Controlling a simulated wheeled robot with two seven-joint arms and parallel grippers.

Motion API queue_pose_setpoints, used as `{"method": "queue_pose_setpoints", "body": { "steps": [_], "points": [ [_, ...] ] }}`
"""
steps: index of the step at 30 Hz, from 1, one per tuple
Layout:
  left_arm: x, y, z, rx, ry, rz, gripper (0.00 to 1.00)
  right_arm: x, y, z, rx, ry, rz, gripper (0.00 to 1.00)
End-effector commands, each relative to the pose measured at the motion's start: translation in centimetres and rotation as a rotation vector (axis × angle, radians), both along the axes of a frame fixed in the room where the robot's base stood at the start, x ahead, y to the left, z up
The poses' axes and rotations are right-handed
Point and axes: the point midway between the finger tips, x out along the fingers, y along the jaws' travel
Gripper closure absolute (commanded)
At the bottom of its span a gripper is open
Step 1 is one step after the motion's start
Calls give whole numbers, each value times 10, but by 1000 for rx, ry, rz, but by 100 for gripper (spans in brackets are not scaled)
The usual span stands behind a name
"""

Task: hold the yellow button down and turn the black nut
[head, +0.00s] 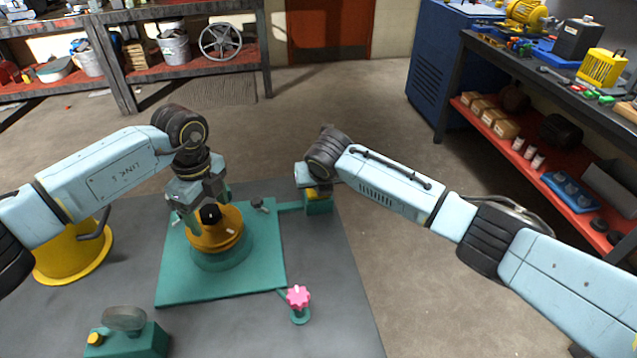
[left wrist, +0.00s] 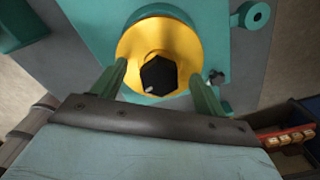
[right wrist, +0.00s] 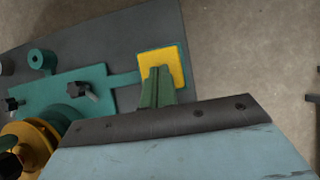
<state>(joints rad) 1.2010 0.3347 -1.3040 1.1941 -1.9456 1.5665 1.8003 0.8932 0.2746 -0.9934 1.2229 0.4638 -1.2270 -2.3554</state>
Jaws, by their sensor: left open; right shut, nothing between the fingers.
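The black nut (head: 210,214) sits on top of a yellow round hub on a green plate. It shows as a hexagon in the left wrist view (left wrist: 158,75). My left gripper (head: 205,205) is open above the hub; its green fingers stand on either side of the nut with gaps. The yellow button (right wrist: 172,62) is a square pad at the end of a green arm of the plate; in the head view it is mostly hidden. My right gripper (right wrist: 158,72) is shut and empty, its fingertips over the pad. I cannot tell whether they press it down.
A pink knob (head: 298,296) stands at the plate's front right. A green box (head: 135,345) with a small round yellow cap and a clear dome is at front left. A yellow round stand (head: 70,260) is at left. Shelves (head: 590,110) line the right side.

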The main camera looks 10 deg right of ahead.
Motion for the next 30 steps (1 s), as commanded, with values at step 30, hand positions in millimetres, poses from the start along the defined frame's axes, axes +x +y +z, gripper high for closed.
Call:
{"method": "queue_pose_setpoints", "body": {
  "steps": [30],
  "points": [
    [1,0,0,1,1,-989,27,-1,-1,-3,-3,5,-2,100]
  ]
}}
